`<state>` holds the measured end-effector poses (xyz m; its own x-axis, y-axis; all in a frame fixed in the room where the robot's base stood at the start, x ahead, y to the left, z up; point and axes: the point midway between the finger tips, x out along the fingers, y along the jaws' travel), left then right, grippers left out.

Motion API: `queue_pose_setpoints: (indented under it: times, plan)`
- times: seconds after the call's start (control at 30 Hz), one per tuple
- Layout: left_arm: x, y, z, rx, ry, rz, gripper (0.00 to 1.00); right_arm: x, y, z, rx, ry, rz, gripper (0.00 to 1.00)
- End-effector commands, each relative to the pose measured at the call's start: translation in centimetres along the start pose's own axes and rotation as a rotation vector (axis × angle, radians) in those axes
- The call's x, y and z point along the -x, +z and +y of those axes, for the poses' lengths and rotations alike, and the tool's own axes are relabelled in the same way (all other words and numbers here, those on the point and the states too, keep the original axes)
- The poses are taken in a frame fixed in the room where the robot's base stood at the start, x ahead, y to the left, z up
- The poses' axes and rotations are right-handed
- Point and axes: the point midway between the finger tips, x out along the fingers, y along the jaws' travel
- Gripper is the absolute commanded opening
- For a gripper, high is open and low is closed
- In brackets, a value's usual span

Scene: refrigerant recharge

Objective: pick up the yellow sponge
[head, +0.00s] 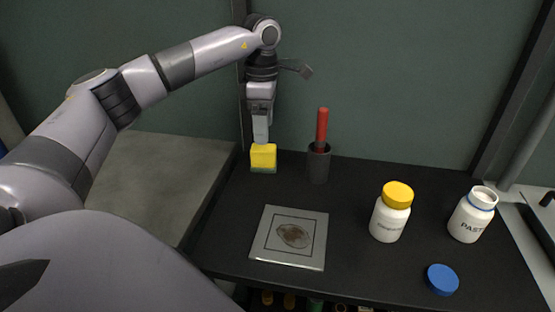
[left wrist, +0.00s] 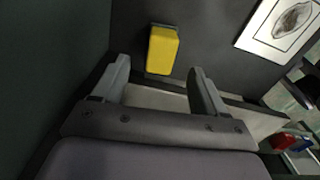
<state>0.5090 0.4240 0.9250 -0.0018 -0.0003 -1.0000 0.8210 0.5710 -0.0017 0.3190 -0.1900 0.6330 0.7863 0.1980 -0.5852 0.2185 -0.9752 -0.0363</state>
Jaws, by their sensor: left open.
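The yellow sponge (head: 263,156) stands at the back left of the black table, with a green layer along its bottom. In the left wrist view the yellow sponge (left wrist: 162,50) lies ahead of the fingertips, a little left of the middle of the gap. My left gripper (head: 261,138) points down just above the sponge in the head view. In the left wrist view my left gripper (left wrist: 160,72) has its two fingers wide apart with nothing between them. Whether a fingertip touches the sponge cannot be told. My right gripper is not in view.
A dark cup (head: 319,165) holding a red-handled tool (head: 322,126) stands right of the sponge. A stained square plate (head: 290,258) lies in front. A yellow-capped bottle (head: 391,213), an open white jar (head: 472,215) and a blue lid (head: 442,279) are at the right.

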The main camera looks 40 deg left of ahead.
Motion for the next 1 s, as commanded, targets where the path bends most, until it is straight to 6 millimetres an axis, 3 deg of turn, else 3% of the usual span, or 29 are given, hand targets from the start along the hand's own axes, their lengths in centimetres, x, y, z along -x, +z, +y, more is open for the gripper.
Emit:
queue_pose_setpoints:
  times: [0.5,0.83,0.87,1.0]
  plan:
    - [-6.4,-0.3,-0.1,0.002,-0.003,0.003,0.72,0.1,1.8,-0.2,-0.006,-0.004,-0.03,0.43]
    - [-7.2,-0.3,-0.1,0.001,-0.001,0.001,0.72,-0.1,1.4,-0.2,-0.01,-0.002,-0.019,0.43]
    - [-7.2,-0.3,-0.1,0.001,-0.001,0.001,0.69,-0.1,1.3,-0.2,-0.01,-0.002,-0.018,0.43]
    - [-7.2,-0.2,-0.1,0.001,-0.001,0.001,0.23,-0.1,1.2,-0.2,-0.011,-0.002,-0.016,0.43]
